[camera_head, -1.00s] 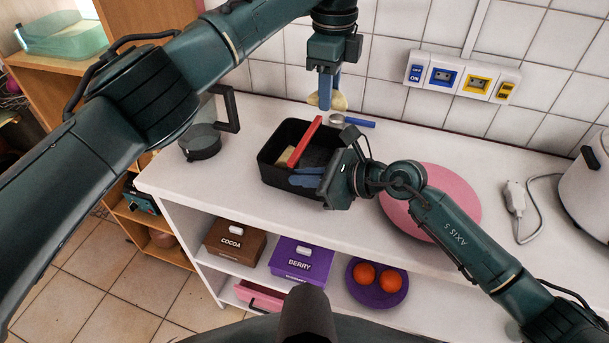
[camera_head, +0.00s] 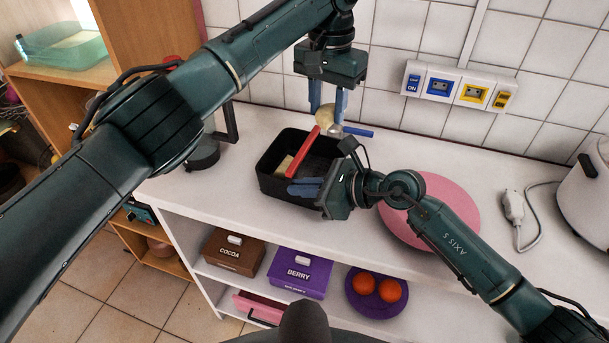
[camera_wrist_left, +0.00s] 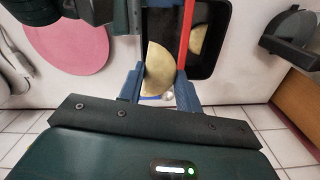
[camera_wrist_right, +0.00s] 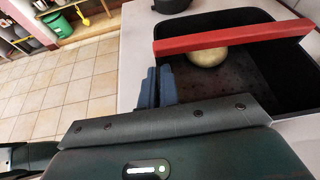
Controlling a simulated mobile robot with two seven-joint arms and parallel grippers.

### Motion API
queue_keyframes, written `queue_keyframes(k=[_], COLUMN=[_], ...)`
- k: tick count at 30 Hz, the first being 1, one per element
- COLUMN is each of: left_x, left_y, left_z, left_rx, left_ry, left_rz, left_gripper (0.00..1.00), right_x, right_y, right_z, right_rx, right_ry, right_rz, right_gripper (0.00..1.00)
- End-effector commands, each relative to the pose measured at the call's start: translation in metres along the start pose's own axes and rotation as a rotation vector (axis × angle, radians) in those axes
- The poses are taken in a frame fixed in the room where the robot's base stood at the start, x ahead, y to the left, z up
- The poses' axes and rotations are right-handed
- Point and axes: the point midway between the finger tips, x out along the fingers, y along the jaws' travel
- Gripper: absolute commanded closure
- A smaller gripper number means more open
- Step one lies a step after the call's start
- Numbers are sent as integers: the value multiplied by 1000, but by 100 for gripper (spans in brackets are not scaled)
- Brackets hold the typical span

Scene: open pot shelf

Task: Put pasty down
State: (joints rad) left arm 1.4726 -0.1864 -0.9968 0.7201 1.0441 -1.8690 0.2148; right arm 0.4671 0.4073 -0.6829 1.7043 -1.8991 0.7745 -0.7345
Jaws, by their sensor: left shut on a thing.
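My left gripper (camera_head: 328,108) is shut on a pale yellow half-moon pasty (camera_head: 324,120), behind the black basket. In the left wrist view the held pasty (camera_wrist_left: 158,70) sits between the fingers, beside the basket's red handle. The black basket (camera_head: 265,180) stands on the white counter with its red handle (camera_head: 304,152) raised across it. A second pasty (camera_wrist_left: 198,40) lies inside the basket; it also shows in the right wrist view (camera_wrist_right: 207,57). My right gripper (camera_head: 304,188) is at the basket's near side. Its fingers are together, with nothing visible between them.
A blue-handled utensil (camera_head: 357,132) lies behind the basket. A pink round mat (camera_head: 440,200) is to the right, near a white plug (camera_head: 513,205). Boxes and a purple plate (camera_head: 375,303) with oranges are on the shelf below.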

Motion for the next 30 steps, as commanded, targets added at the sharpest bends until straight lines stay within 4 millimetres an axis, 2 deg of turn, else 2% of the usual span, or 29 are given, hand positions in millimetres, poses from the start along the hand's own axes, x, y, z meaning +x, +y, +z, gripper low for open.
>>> queue_keyframes(k=[3, 7, 15, 22, 27, 30], left_x=[1, 7, 54, 73, 97, 102], left_y=[0, 0, 0, 0, 0, 0], left_z=[0, 0, 1, 0, 1, 0], left_rx=[-124, -190, -202, -201, -201, -200], left_ry=[0, -2, -3, -1, -3, 0], left_rz=[1, 1, 0, 1, 0, 0], left_gripper=[88, 88, 88, 88, 88, 88], right_x=[0, 0, 0, 0, 0, 0], right_y=[0, 0, 0, 0, 0, 0], right_z=[0, 0, 0, 0, 0, 0], right_rx=[0, 0, 0, 0, 0, 0], right_ry=[1, 1, 1, 1, 1, 1], right_rz=[0, 0, 0, 0, 0, 0], right_gripper=[100, 100, 100, 100, 100, 100])
